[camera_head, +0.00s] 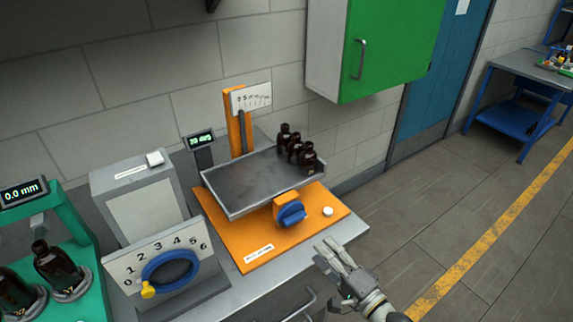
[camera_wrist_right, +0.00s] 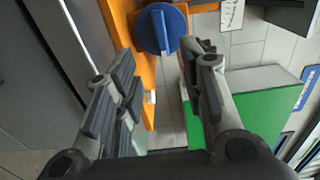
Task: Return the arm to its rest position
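My right gripper (camera_head: 334,256) is in front of the bench at the lower right of the head view, beside the front right corner of an orange base. In the right wrist view, its fingers (camera_wrist_right: 160,90) are spread apart with nothing between them. A blue knob (camera_wrist_right: 161,29) shows beyond the fingers there; the same blue knob (camera_head: 291,214) sits on the front of the orange device (camera_head: 245,238) in the head view. My left gripper is in neither view.
A grey tray (camera_head: 237,211) holds several amber bottles (camera_head: 297,150) at its right end. A dial box (camera_head: 165,265) and a green stand (camera_head: 62,220) with amber bottles are at left. A green cabinet (camera_head: 385,50) hangs on the wall. Open floor (camera_head: 430,220) lies to the right.

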